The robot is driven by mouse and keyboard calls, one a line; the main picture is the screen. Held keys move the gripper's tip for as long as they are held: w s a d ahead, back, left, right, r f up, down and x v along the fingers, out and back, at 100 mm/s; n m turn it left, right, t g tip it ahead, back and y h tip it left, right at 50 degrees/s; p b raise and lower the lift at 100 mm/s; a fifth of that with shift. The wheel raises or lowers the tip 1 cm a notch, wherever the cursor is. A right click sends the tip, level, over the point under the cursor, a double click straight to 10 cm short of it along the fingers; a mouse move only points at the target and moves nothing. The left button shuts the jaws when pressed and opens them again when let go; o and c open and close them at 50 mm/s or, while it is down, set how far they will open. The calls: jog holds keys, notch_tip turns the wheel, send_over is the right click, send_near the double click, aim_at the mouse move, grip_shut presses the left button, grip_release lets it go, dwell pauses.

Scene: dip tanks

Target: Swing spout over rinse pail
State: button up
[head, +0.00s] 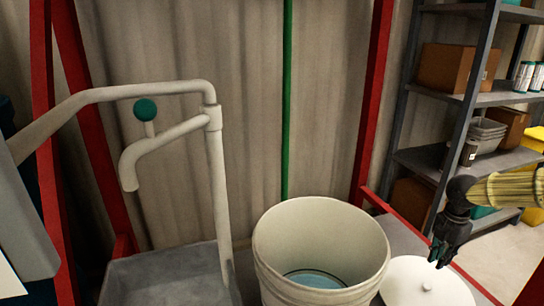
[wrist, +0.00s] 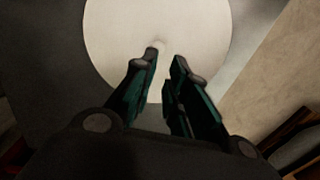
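The spout (head: 165,137) is a cream pipe with a downturned end, joined to an upright post (head: 219,190). It points left, away from the pail, with its mouth above a grey basin (head: 170,278). A teal ball knob (head: 146,110) stands on a short stem on the spout. The white rinse pail (head: 275,262) stands open right of the post, with bluish liquid inside. My gripper (head: 438,262) is at the far right, well away from the spout, above a round white lid (head: 440,288). In the wrist view, my gripper (wrist: 166,58) has parted fingers with nothing held, over the lid (wrist: 120,30).
A grey shelf rack (head: 440,160) with boxes and bins stands at the back right. Red posts (head: 372,90) and a thin green pole (head: 287,100) rise at the back. Another cream pipe (head: 90,97) runs from the post top to the left.

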jog(key=n+p, duration=0.1)
jog(key=r+n+h+p, duration=0.1)
jog(key=p, duration=0.1)
jog(key=shift+s+a+n, duration=0.2)
jog(key=shift+s+n, duration=0.1)
jog(key=shift+s, duration=0.1)
grip_shut()
jog(key=s+a+r+m+p, duration=0.5)
jog(key=s+a+m+p, duration=0.2)
jog(key=s+p, duration=0.5)
jog(key=s+a+r+m+p, duration=0.5)
jog(key=s+m+p, duration=0.5)
jog(key=p, duration=0.7)
jog(key=s+a+r+m+y+p, duration=0.1)
jog(key=s+a+r+m+p, duration=0.5)
jog(key=s+p, duration=0.9)
jog(key=s+a+m, duration=0.1)
jog(key=a+m, duration=0.2)
